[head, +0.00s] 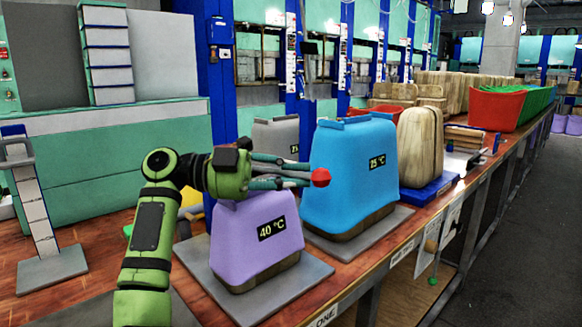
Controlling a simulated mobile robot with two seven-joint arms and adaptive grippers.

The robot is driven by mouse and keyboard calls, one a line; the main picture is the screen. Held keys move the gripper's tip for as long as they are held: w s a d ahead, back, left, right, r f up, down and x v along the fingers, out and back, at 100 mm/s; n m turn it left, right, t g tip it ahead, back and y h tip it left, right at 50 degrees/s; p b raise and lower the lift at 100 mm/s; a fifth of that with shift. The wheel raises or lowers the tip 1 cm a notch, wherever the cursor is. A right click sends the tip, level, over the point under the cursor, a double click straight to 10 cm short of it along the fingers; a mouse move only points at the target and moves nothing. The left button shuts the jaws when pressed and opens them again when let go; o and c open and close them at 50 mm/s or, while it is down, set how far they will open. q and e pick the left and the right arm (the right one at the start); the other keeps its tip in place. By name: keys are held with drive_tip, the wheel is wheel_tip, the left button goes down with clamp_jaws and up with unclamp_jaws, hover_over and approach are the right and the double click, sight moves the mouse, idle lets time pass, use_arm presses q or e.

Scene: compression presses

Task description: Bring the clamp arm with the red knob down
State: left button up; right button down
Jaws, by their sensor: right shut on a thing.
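The red knob (320,177) shows at the fingertips of my right gripper (307,174). My right gripper is shut on the knob, with its teal fingers pointing right. The knob appears above the purple 40 °C block (247,233) and in front of the blue 25 °C block (345,180). The rest of the clamp arm is hidden behind my gripper and arm, so its angle cannot be told. My left gripper is not in view.
The purple and blue blocks stand on grey plates on the wooden bench (393,248). A grey block (275,136) stands behind. A wooden block (420,147), red bin (495,108) and green bins (537,97) extend right. A slim stand (35,205) is at left.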

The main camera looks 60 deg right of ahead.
sight(257, 169)
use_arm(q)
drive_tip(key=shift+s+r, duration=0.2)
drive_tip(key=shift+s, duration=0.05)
use_arm(e)
drive_tip(key=shift+f, duration=0.5)
drive_tip(key=c, duration=1.1)
unclamp_jaws()
drive_tip(key=shift+c, duration=0.2)
drive_tip(key=v, duration=0.7)
drive_tip(key=shift+w, duration=0.2)
drive_tip(key=shift+a, duration=0.1)
drive_tip(key=shift+r, duration=0.1)
